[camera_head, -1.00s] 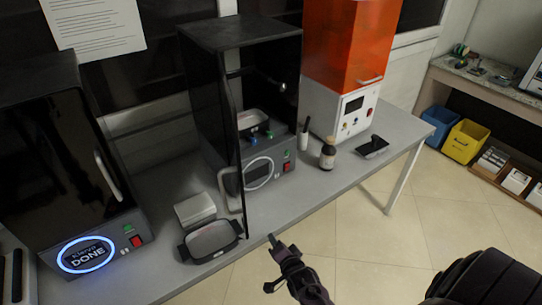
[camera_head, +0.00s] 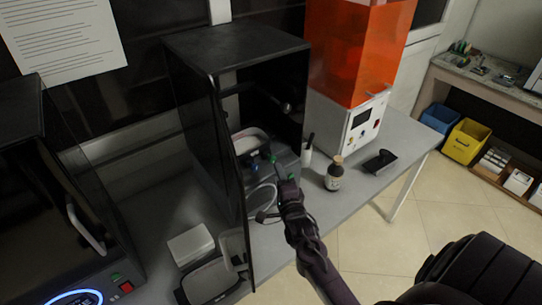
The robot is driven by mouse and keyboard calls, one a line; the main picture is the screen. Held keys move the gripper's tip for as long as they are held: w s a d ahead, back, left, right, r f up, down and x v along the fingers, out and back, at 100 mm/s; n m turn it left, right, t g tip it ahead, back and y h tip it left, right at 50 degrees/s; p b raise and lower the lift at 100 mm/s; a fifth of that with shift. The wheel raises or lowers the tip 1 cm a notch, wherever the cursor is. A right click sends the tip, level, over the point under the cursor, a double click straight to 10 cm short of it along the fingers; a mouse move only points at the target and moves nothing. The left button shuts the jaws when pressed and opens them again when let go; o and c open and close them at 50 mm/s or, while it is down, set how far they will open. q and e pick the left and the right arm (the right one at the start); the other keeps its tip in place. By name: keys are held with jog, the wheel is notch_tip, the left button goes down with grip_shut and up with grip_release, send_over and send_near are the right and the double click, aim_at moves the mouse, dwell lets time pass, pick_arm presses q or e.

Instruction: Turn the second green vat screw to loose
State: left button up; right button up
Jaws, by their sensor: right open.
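A green vat screw (camera_head: 273,158) shows small inside the open black printer (camera_head: 235,42), in front of a pale vat (camera_head: 250,141). A blue knob (camera_head: 256,167) sits to its left. Whether another green screw is there, and how the screws are turned, is too small to tell. My right gripper (camera_head: 284,183) is just below the green screw in the picture, in front of the printer's lower panel, and looks empty. Its fingers are small and dark, and I cannot see contact with the screw. My left gripper is out of view.
The printer's open black door (camera_head: 236,215) stands edge-on left of my right gripper. A brown bottle (camera_head: 334,176), a dark tray-like item (camera_head: 380,161) and an orange-covered machine (camera_head: 352,50) are to the right. A white box (camera_head: 190,245) and a dark tray (camera_head: 210,283) lie at left.

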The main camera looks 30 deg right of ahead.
aim_at(273, 161)
jog(key=w, duration=0.2)
jog(key=w+d+r+p, duration=0.1)
jog(key=shift+w+d+f, duration=0.2)
jog(key=shift+w, duration=0.4)
jog(key=shift+w+d+f, duration=0.15)
jog(key=shift+w, duration=0.4)
jog(key=shift+w+d+p, duration=0.15)
jog(key=shift+w+p, duration=0.15)
jog(key=shift+w, duration=0.1)
jog(key=c, duration=0.5)
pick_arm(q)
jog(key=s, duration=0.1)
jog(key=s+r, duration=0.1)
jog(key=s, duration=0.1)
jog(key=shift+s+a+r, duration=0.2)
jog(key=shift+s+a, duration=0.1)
pick_arm(e)
jog(key=shift+f, duration=0.1)
jog(key=c, duration=0.4)
